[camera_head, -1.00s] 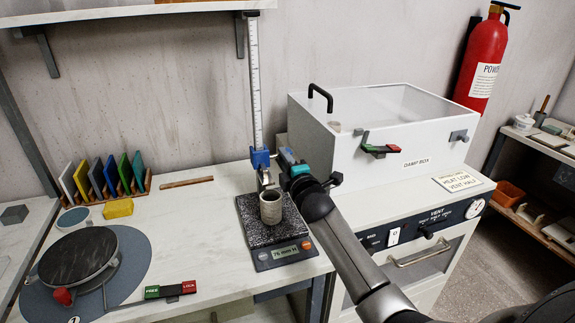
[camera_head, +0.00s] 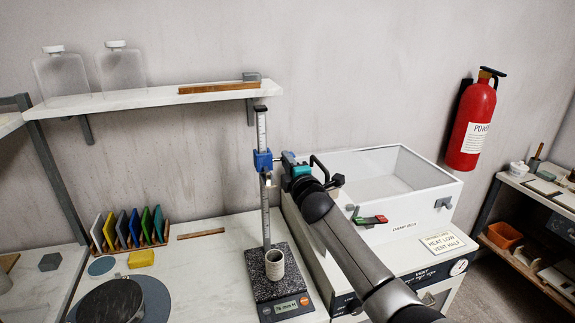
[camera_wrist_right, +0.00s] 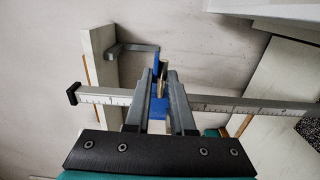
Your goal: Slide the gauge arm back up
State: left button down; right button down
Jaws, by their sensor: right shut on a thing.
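The height gauge has an upright scale post (camera_head: 265,205) on a speckled dark base (camera_head: 262,287) with a small display. Its blue gauge arm slider (camera_head: 263,161) sits high on the post, below the black top cap. My right gripper (camera_head: 281,160) comes in from the right and is shut on the slider. In the right wrist view, the fingers (camera_wrist_right: 160,85) close around the blue slider (camera_wrist_right: 182,115), with the scale (camera_wrist_right: 240,104) crossing behind. A grey speckled cup (camera_head: 274,266) stands upright on the base, well below the slider. My left gripper is out of view.
A wall shelf (camera_head: 150,97) ends just above and left of the post top. The white damp box (camera_head: 400,205) stands right of the post, under my right arm. A dark turntable (camera_head: 110,303) and a rack of coloured tiles (camera_head: 130,230) are at left.

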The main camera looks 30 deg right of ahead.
notch_tip(320, 180, up, 7)
jog(key=p, duration=0.5)
jog(key=shift+r, duration=0.1)
jog(key=c, duration=0.8)
grip_release()
jog(key=shift+o, duration=0.2)
jog(key=shift+s+f, duration=0.15)
jog(key=shift+f, duration=0.05)
jog(key=b+v, duration=0.1)
jog(key=v, duration=1.4)
jog(key=shift+a+r, duration=0.1)
